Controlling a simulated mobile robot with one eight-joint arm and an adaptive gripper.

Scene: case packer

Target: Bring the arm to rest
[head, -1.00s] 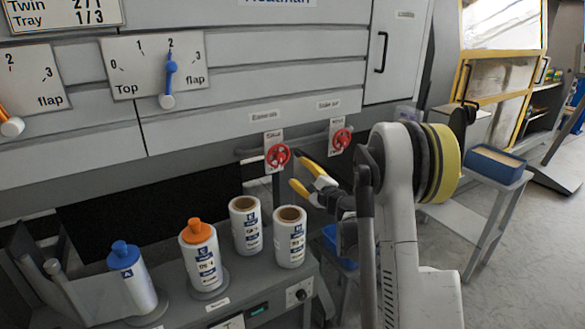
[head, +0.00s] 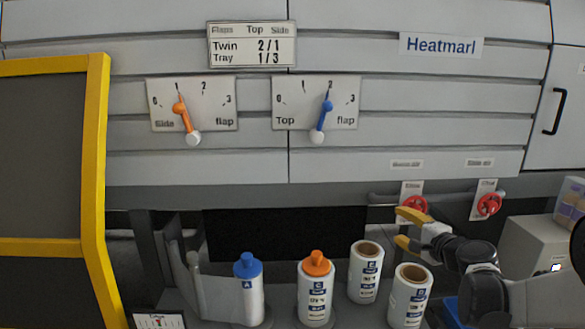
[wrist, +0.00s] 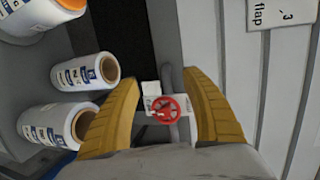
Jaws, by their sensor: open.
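My gripper (head: 408,230) has yellow fingers and is open and empty. In the head view it is at the lower right, in front of the machine's lower edge, just above the uncapped white cylinders. In the wrist view, my gripper (wrist: 165,110) frames a red valve handwheel (wrist: 166,109) that lies beyond the fingertips. The same left red handwheel (head: 413,205) shows partly behind the upper finger in the head view. I cannot tell the exact gap between fingers and wheel, but nothing is gripped. My arm (head: 475,262) reaches in from the right.
A second red handwheel (head: 489,204) is to the right. An orange-capped bottle (head: 316,290), a blue-capped bottle (head: 248,290) and two open-topped cylinders (head: 365,272) (head: 410,297) stand below. A yellow frame (head: 97,170) is at left. The Side dial (head: 190,104) and Top dial (head: 316,102) are above.

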